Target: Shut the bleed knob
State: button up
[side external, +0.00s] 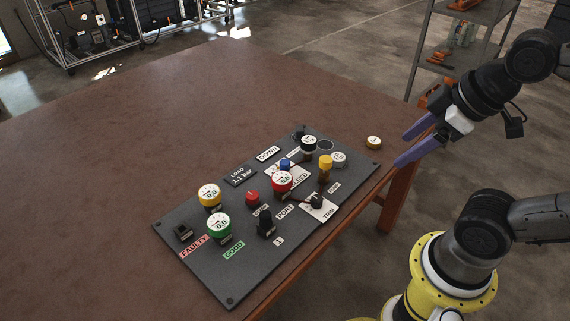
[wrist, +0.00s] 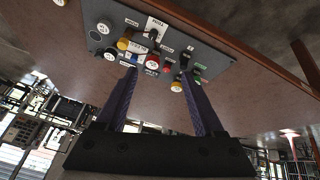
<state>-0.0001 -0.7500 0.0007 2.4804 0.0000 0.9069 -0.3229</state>
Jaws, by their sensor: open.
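A dark control panel (side external: 262,255) lies on the brown table and also shows in the wrist view (wrist: 212,52). In the side view a label reading "LEED", its start hidden, stands right of a red-rimmed gauge (side external: 282,182). A small blue knob (side external: 285,163) sits just above it on a white plate, and a yellow knob (side external: 325,161) stands to its right. I cannot tell for sure which is the bleed knob, nor its setting. My gripper (side external: 402,149) is open and empty, above the table's right edge, to the right of the panel. The wrist view shows its two purple fingers (wrist: 158,76) apart.
Yellow-rimmed (side external: 209,195) and green-rimmed (side external: 218,227) gauges, a red knob (side external: 252,197), a black switch (side external: 265,222) and a lever (side external: 316,201) crowd the panel. The table's left side is clear.

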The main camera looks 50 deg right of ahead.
jog(key=w+r+n, duration=0.5)
jog(key=n, duration=0.2)
jog(key=n+g, duration=0.6)
jog(key=n, duration=1)
send_over(285, 162)
notch_tip(285, 162, down, 24)
jog(key=shift+f, duration=5.2)
grip_shut()
